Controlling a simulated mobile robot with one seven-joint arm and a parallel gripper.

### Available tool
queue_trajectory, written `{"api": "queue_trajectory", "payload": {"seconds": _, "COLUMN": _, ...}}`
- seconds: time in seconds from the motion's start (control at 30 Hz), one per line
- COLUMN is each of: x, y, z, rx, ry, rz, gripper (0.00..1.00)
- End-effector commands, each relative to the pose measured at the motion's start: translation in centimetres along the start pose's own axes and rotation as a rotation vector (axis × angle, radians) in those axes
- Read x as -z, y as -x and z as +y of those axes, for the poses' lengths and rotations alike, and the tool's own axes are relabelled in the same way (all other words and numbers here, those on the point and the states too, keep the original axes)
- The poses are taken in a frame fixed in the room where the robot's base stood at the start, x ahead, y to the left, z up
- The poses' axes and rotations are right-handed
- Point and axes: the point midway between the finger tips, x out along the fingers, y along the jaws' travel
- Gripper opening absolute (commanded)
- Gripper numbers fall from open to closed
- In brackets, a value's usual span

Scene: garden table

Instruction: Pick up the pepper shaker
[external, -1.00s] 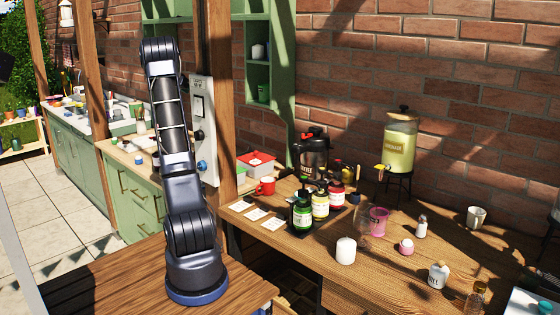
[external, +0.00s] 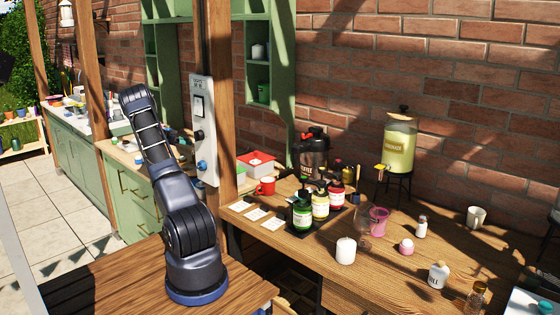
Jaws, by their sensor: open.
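A small clear shaker with a metal cap (external: 421,226) stands upright on the wooden table, right of the pink cup. A second small glass shaker with a gold-coloured cap (external: 477,294) stands near the front right edge. I cannot tell for certain which one is the pepper shaker, as no lettering on either is readable. My arm rises at the left, well away from both. My gripper cannot be made out; the end of my arm is hidden behind its own links.
The wooden table (external: 318,262) also holds a white candle (external: 345,251), a pink cup (external: 378,221), a labelled jar (external: 438,275), several bottles and a drink dispenser (external: 398,148).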

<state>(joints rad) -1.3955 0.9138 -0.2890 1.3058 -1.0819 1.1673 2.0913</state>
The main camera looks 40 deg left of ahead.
Motion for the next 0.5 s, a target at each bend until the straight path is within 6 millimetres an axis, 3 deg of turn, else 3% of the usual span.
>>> {"api": "queue_trajectory", "payload": {"seconds": 0.5, "x": -5.2, "y": -2.2, "z": 0.0, "rx": 0.000, "ry": 0.001, "rz": 0.000, "gripper": 0.44}}
